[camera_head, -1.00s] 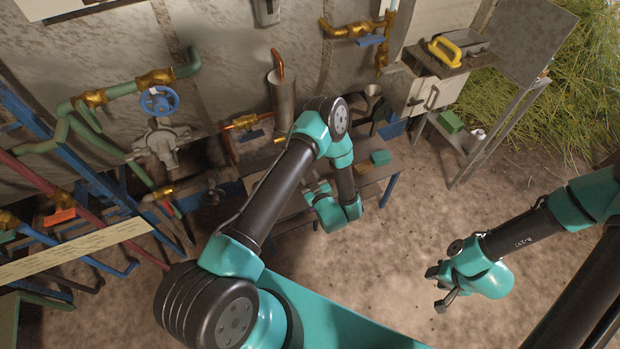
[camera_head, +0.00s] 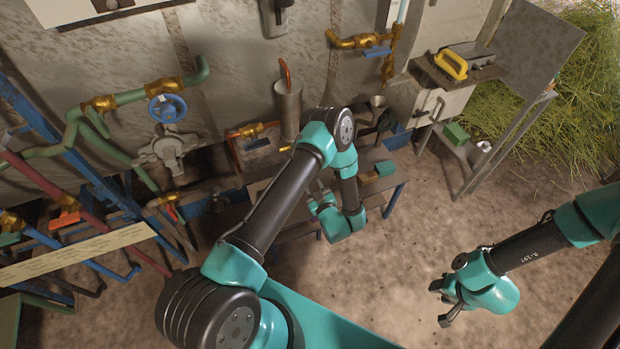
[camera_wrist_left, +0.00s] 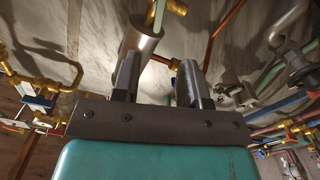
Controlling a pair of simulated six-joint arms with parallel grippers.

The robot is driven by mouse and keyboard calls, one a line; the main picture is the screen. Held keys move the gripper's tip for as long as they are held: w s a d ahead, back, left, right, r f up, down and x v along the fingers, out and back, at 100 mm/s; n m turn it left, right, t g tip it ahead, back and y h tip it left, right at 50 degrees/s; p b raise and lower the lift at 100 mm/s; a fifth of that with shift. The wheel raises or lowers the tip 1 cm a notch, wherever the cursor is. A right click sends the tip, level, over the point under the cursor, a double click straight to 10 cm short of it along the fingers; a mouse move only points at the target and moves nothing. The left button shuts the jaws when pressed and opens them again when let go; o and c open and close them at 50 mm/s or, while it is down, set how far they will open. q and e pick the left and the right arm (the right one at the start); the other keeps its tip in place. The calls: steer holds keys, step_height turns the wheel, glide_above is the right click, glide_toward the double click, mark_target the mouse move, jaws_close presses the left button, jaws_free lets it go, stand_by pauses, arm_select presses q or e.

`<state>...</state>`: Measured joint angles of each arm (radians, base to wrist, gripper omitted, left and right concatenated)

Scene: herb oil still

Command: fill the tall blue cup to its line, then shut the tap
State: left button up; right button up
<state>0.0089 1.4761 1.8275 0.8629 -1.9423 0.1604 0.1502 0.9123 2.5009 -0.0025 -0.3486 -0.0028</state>
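I cannot make out a tall blue cup in either view; my left arm covers part of the low bench (camera_head: 395,185). A brass tap (camera_head: 250,130) with a blue lever sits left of a steel cylinder (camera_head: 288,108) topped by a copper pipe. Another brass tap (camera_head: 388,68) with a blue lever is on the upper wall pipe. My left gripper (camera_head: 318,198) is low, in front of the bench. In the left wrist view its fingers (camera_wrist_left: 158,85) are apart with nothing between them; a metal cylinder (camera_wrist_left: 140,42) shows beyond. My right gripper (camera_head: 440,303) is open and empty over the ground.
A blue handwheel valve (camera_head: 166,108) and pipes line the left wall. A teal block (camera_head: 385,168) lies on the bench. A funnel (camera_head: 377,102) is behind it. At right stand a cabinet top with a yellow-handled tool (camera_head: 450,60) and a green box (camera_head: 455,133).

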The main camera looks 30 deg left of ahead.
arm_select(q)
steer(key=x, duration=1.7)
steer(key=shift+w, duration=0.2)
steer(key=shift+a, duration=0.15)
jaws_close()
